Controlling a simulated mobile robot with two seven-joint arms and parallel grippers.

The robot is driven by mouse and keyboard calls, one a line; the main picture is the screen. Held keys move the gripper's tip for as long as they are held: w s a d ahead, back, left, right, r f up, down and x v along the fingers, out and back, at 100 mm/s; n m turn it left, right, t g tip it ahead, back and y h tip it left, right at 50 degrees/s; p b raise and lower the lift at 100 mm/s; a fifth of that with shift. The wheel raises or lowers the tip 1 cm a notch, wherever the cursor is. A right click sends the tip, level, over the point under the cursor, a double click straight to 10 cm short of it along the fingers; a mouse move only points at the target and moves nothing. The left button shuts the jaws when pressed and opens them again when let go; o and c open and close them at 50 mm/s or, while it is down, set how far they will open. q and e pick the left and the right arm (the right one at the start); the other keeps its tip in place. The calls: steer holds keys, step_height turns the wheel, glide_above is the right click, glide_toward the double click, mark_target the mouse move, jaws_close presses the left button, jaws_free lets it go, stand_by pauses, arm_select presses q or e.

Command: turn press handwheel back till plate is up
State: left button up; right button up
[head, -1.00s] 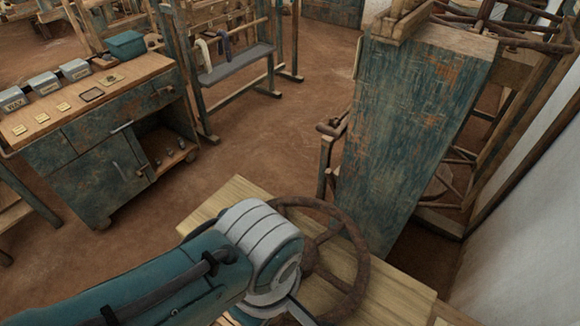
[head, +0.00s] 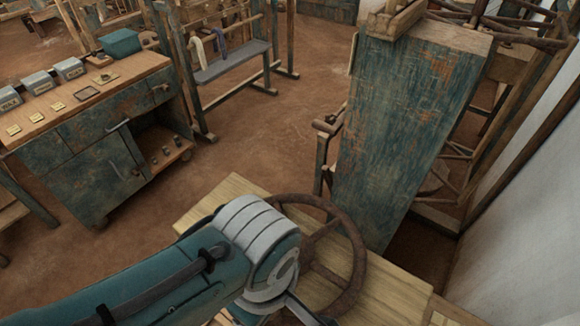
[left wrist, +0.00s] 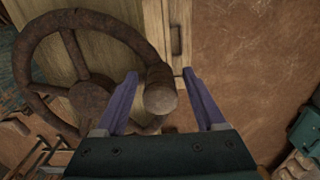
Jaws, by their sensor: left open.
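The brown, rusty-looking press handwheel (head: 352,241) lies over a pale wooden board (head: 232,190) at the bottom middle of the head view. My left wrist covers its left side there, and hides my left gripper. In the left wrist view the wheel's rim and spokes (left wrist: 77,58) fill the upper left. A round-ended handle knob (left wrist: 160,97) stands up from the rim. My left gripper (left wrist: 160,74) is open, with one purple finger on each side of this knob. Whether either finger touches it, I cannot tell. The press plate cannot be made out. My right gripper is not in view.
A tall, worn blue-green panel (head: 405,130) stands just behind the wheel. A worn cabinet (head: 90,175) with small tins and a teal box (head: 120,43) stands at the left. A grey bench (head: 235,63) is at the back. Bare earth floor lies between them.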

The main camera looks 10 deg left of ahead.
arm_select(q)
step_height(320, 180, up, 9)
steer(key=shift+f+p, duration=0.1)
steer(key=shift+p, duration=1.15)
steer(key=shift+r, duration=0.45)
steer(key=s+a+r+m+t+p, duration=0.1)
steer(key=s+a+r+m+p, duration=0.1)
steer(key=r, duration=0.5)
steer(key=s+a+r+m+t+p, duration=0.1)
steer(key=s+a+r+m+p, duration=0.2)
steer(key=a+r+m+p, duration=0.2)
steer(key=s+a+r+m+t+p, duration=0.1)
steer(key=s+a+r+m+p, duration=0.2)
steer(key=r+m, duration=0.5)
steer(key=shift+a+r+t+p, duration=0.3)
steer(key=shift+a+r+p, duration=0.2)
steer(key=shift+a, duration=0.55)
steer(key=shift+s, duration=0.15)
